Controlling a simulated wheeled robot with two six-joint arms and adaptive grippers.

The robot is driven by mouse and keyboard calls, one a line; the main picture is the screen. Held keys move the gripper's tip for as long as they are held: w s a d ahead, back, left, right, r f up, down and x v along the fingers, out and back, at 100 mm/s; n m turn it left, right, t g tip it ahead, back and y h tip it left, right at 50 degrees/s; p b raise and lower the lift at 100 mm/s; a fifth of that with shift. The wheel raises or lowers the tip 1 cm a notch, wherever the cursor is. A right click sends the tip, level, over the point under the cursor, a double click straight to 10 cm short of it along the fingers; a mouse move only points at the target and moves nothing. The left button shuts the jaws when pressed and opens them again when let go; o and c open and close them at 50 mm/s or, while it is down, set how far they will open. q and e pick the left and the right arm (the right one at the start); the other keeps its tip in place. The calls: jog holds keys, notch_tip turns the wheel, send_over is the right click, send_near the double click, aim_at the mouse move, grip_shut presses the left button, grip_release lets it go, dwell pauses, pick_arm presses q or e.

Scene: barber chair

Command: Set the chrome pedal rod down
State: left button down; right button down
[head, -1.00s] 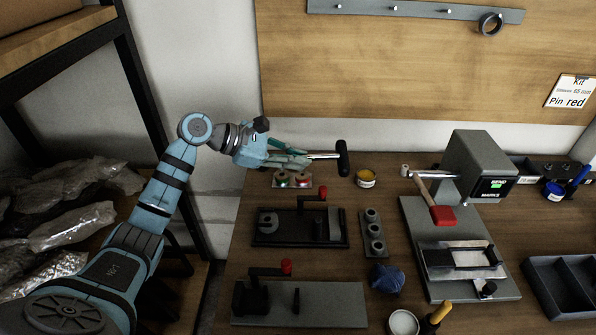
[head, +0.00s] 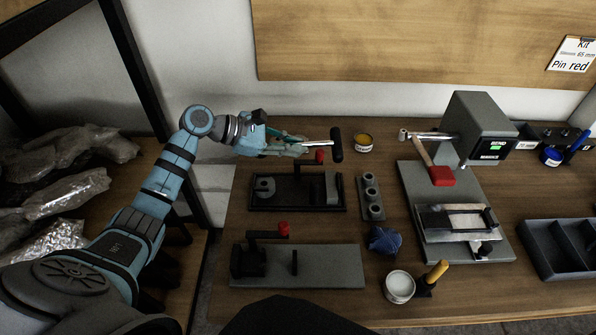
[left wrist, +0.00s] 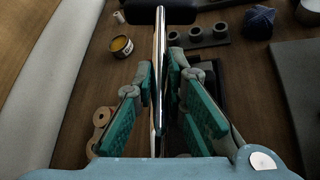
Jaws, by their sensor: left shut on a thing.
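My left gripper (head: 292,147) is shut on the chrome pedal rod (head: 317,143). The rod points right, held above the back left of the bench, and ends in a black crosswise grip (head: 337,145). In the left wrist view the rod (left wrist: 160,50) runs between the green finger pads (left wrist: 162,115) up to its black end (left wrist: 160,15). In the head view the rod passes just above the red-knobbed handle of a black fixture. I see no contact with the bench. My right gripper is not in view.
The black fixture (head: 265,204) and a grey crank fixture (head: 335,267) stand below the rod. A yellow tin (head: 363,142), a block of grey cups (head: 364,206) and a grey press (head: 478,128) are to the right. Bare wood lies between tin and press.

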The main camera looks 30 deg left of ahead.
pick_arm(q)
notch_tip(320, 180, down, 11)
jog(key=shift+r+b, duration=0.1)
jog(key=shift+b, duration=0.65)
jog(key=shift+s+d, duration=0.1)
jog(key=shift+s, duration=0.2)
jog(key=c, duration=1.8)
grip_release()
jog(key=shift+f, duration=0.25)
jog(key=shift+c, duration=0.2)
jog(key=shift+o, duration=1)
jog(key=shift+w+f, duration=0.1)
jog(key=shift+w, duration=0.25)
jog(key=shift+s+r, duration=0.1)
jog(key=shift+r, duration=0.1)
